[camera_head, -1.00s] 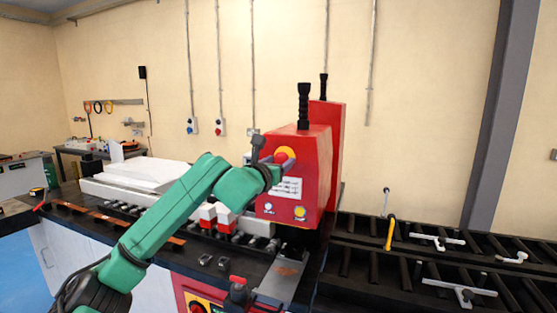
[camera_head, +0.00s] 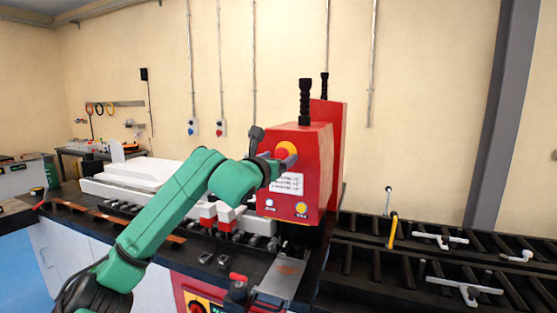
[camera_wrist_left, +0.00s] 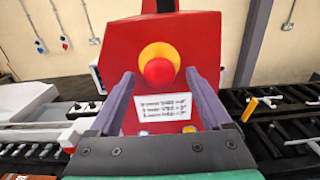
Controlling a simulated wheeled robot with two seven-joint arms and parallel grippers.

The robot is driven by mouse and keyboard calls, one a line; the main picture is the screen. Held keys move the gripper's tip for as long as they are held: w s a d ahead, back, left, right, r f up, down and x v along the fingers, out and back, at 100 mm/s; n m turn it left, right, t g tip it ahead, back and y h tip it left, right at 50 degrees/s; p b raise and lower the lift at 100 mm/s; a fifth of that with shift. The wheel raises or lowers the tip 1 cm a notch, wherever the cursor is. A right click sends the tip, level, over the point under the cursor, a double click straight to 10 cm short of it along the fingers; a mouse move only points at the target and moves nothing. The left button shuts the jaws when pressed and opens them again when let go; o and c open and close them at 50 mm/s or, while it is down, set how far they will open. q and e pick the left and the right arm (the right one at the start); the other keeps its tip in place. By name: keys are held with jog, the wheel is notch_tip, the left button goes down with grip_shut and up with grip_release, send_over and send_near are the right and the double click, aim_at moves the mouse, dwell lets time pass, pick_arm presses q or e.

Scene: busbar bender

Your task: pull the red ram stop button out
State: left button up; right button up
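The red ram stop button (camera_wrist_left: 158,72) is a round red knob on a yellow disc (camera_wrist_left: 160,58), on the front of the red machine head. In the left wrist view it shows between and beyond the two finger tips, with clear gaps on both sides. My left gripper (camera_wrist_left: 163,82) is open and empty, facing the panel. In the head view the left gripper (camera_head: 278,160) is close in front of the yellow disc (camera_head: 286,148), and a finger hides most of the button. How far the tips are from the panel is hard to tell. My right gripper is not in view.
Below the button are a white label (camera_wrist_left: 163,107) and a white and a yellow button (camera_head: 301,208). A black-handled lever (camera_head: 305,100) stands on top of the red head. Roller tracks (camera_head: 440,255) lie to the right. A second red-handled control (camera_head: 238,280) is at the front.

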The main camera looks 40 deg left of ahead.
pick_arm(q)
jog(key=shift+s+r, duration=0.1)
jog(key=b+v, duration=1.1)
jog(key=v, duration=0.3)
jog(key=shift+s, duration=0.35)
jog(key=shift+d, duration=0.15)
